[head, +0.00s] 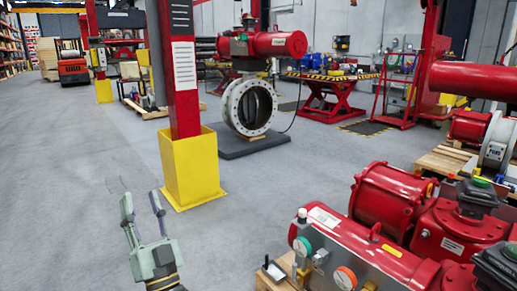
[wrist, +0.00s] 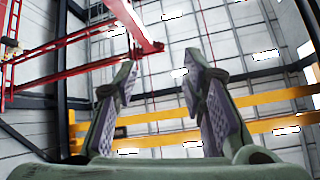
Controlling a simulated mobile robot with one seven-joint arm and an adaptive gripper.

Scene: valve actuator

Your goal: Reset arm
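My gripper (head: 142,204) is at the lower left in the head view, raised above the grey floor with its fingers pointing up. It is open and empty. In the wrist view my gripper (wrist: 160,85) shows its two fingers apart, with only the building's upper wall and beams behind them. The rest of my arm is mostly out of the head view. No object touches the fingers.
Red valve actuators (head: 355,245) with gauges stand close at the lower right. A red column with a yellow base (head: 190,168) stands ahead. A large ring valve (head: 249,107) is behind it. The floor (head: 60,180) on the left is clear. A forklift (head: 72,68) is far back.

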